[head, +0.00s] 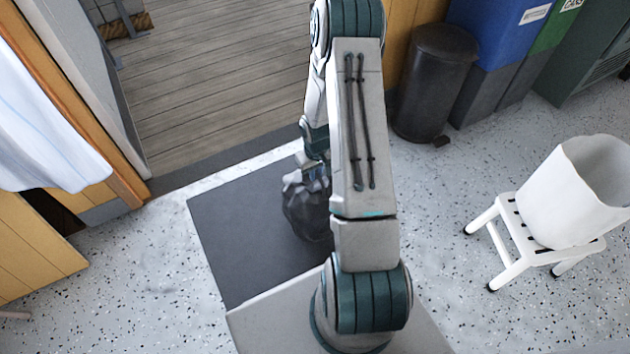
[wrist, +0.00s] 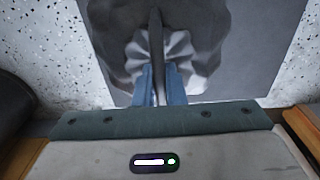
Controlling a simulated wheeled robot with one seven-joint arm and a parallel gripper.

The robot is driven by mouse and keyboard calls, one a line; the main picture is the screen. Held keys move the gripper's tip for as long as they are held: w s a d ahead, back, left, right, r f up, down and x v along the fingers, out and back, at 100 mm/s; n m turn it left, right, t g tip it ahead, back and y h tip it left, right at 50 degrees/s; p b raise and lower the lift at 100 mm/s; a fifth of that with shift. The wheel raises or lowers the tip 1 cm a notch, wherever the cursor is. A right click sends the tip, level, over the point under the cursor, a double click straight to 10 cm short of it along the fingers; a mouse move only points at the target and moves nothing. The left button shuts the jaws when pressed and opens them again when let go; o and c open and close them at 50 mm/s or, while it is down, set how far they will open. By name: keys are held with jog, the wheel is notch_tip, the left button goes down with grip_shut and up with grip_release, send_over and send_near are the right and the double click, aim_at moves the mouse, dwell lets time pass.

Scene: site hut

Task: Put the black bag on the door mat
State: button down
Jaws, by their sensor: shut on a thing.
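The black bag (head: 305,212) is a dark, crumpled, tied bag. It shows over the dark grey door mat (head: 235,230) in the head view, partly hidden behind my arm. I cannot tell whether its underside touches the mat. My gripper (head: 306,180) is above the bag, shut on its gathered top. In the wrist view, my gripper's blue fingers (wrist: 160,85) pinch the bag's neck, and the bag's pleated body (wrist: 190,48) spreads beyond them. The mat also shows around the bag in the wrist view (wrist: 240,75).
An open doorway to a wooden deck (head: 210,75) lies beyond the mat. A black pedal bin (head: 432,85) and a blue bin (head: 490,45) stand at the upper right. A white stool (head: 530,240) bearing a white bucket (head: 580,190) stands right. Speckled floor is clear at the left.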

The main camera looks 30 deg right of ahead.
jog(key=shift+f+b, duration=0.75)
jog(key=shift+f, duration=1.15)
jog(key=c, duration=1.5)
grip_release()
jog(key=r+p, duration=0.2)
jog(key=r, duration=0.4)
jog(key=r+p, duration=0.3)
jog(key=r, duration=0.3)
jog(key=shift+s+r, duration=0.2)
jog(key=shift+r, duration=0.15)
notch_tip(320, 180, up, 7)
send_over(315, 183)
jog(key=s+a, duration=0.2)
jog(key=s+a+r, duration=0.4)
jog(key=s+r, duration=0.1)
jog(key=r, duration=0.3)
jog(key=s+a+r, duration=0.4)
jog(key=r, duration=0.4)
jog(key=s+a+r, duration=0.4)
jog(key=s, duration=0.4)
jog(key=shift+t, duration=0.4)
